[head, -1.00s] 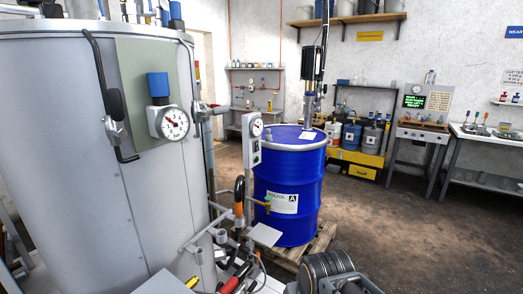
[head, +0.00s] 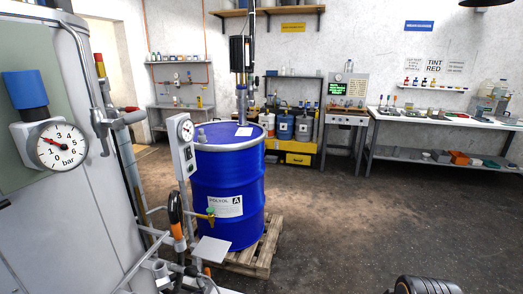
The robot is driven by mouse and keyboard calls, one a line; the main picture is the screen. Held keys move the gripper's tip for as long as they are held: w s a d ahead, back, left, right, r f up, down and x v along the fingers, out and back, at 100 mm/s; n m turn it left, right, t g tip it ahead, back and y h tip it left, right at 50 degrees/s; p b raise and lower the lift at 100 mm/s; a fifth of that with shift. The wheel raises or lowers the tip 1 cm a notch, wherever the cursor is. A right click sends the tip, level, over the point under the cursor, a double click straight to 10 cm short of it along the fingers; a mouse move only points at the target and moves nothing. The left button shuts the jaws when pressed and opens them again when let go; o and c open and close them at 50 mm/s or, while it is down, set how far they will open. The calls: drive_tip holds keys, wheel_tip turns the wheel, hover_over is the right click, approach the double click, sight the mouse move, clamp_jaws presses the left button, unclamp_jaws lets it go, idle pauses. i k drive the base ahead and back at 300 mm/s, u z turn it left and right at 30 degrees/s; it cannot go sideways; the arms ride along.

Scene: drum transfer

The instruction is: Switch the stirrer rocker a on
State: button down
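A narrow grey control box (head: 184,158) stands on a post in front of the blue drum (head: 228,190) marked A. The box carries a round gauge (head: 186,129) at its top and a small dark switch (head: 189,155) below. The switch may be the stirrer rocker a; its lettering and its on or off position are too small to tell. The stirrer (head: 240,60), a dark motor with a shaft, stands above the drum. My gripper is not visible; only a dark ridged part, probably of my own arm, shows at the bottom right.
A grey tank with a large bar gauge (head: 62,146) fills the left side. Pipes, a valve and a small plate (head: 211,250) stand below the box. The drum rests on a wooden pallet (head: 262,250). The floor (head: 370,210) to the right is open.

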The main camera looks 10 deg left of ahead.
sight(190, 156)
drive_tip(key=z, duration=0.55)
drive_tip(key=i, duration=1.65)
drive_tip(key=u, duration=3.6)
drive_tip(key=i, duration=0.5)
